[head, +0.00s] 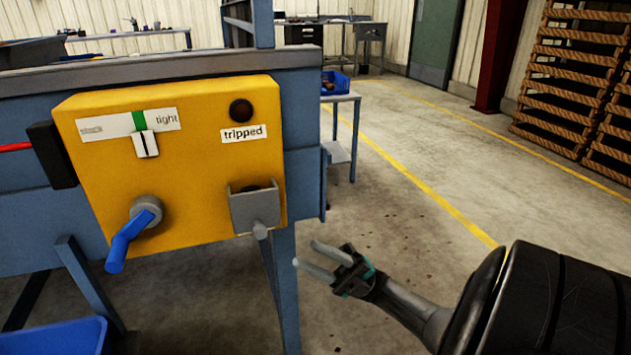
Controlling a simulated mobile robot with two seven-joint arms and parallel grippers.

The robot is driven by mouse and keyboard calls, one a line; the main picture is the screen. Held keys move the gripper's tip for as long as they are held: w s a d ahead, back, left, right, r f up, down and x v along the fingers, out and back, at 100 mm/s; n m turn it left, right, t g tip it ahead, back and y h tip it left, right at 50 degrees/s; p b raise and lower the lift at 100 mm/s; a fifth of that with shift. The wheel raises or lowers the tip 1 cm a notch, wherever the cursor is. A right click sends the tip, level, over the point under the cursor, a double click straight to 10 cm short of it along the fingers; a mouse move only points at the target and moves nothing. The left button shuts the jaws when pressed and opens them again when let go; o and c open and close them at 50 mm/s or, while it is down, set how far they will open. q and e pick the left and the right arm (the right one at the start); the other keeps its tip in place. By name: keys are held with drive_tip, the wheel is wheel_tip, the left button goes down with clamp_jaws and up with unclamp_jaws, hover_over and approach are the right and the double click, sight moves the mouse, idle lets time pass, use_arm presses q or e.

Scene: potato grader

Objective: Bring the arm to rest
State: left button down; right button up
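My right gripper (315,260) is at the lower middle in the head view, to the right of and apart from the yellow control box (190,190). Its two fingers are spread with nothing between them. My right arm (430,315) comes in from the lower right. My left gripper is not in view. The box carries a blue crank handle (128,240) hanging down to the left, and a slack-to-tight scale with its white pointer (146,144) at the green mark. A dark red lamp (241,110) sits above a "tripped" label (244,134).
A grey bracket (254,208) juts from the box's lower right. The blue machine frame (304,120) stands behind the box. A blue bin (55,337) is at the lower left. A small table (340,97) stands behind, and stacked pallets (570,80) at the right. The floor between is open.

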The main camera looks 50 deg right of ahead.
idle(0.3)
